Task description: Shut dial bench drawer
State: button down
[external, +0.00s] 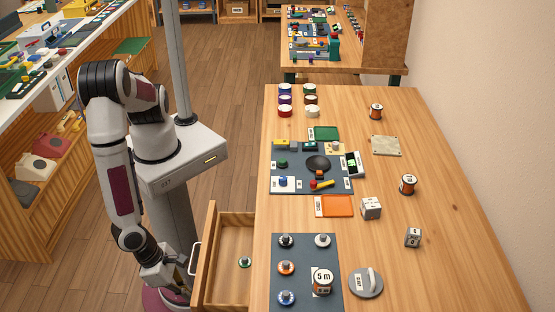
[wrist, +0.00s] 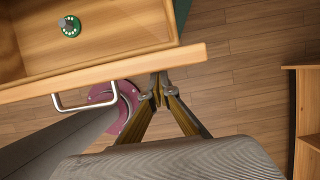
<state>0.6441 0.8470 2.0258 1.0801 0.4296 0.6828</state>
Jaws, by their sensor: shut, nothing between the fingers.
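The wooden bench drawer (external: 207,257) stands pulled out from the left side of the bench. Its front panel (wrist: 115,73) and silver handle (wrist: 84,104) show in the wrist view; the handle (external: 194,259) also shows in the external view. A green and white dial with a dark knob (external: 244,262) lies inside the drawer, and it shows in the wrist view (wrist: 70,27). My gripper (wrist: 159,88) is shut and empty, its fingertips close to the outer face of the drawer front, beside the handle. I cannot tell whether they touch it. My gripper (external: 184,264) is left of the drawer.
The wooden bench top (external: 445,270) holds a dark mat with several dials (external: 286,268), a spool marked 5 m (external: 322,281), a grey round gauge (external: 366,282) and a second mat with tools (external: 317,165). Open wooden floor (external: 235,85) lies beside the bench.

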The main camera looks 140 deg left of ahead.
jog(key=w+a, duration=1.2)
jog(key=shift+r, duration=0.1)
jog(key=shift+s+d, duration=0.1)
jog(key=shift+d, duration=0.05)
jog(key=s+d, duration=0.3)
jog(key=shift+s+d, duration=0.1)
jog(key=shift+d, duration=0.05)
jog(key=v, duration=0.9)
jog(key=shift+r, duration=0.35)
jog(key=shift+s, duration=0.1)
dwell(0.5)
